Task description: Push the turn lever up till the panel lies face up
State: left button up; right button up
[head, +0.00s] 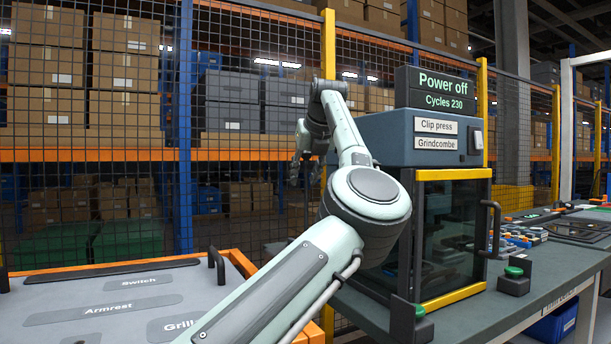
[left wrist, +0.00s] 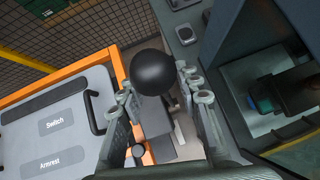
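A black ball knob (left wrist: 152,72), which looks like the end of the turn lever, shows in the left wrist view. My left gripper (head: 303,176) is open, and in the left wrist view (left wrist: 163,90) its fingers stand apart with the knob between or just beyond their tips. I cannot tell whether they touch it. In the head view my left arm hides the lever. A grey board (head: 110,290) with a black handle and the labels Switch, Armrest and Grille lies flat in an orange frame; I cannot tell whether it is the panel. My right gripper is out of view.
A clip press (head: 440,140) with a "Power off" sign and a yellow-framed glass door stands on a workbench (head: 560,265), right of my arm. Green-topped button boxes (head: 514,280) stand near it. A wire fence with boxed shelves stands behind.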

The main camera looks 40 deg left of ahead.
pick_arm(q)
jog(key=v, duration=1.2)
jog(key=shift+d+f, duration=0.15)
dwell(0.3)
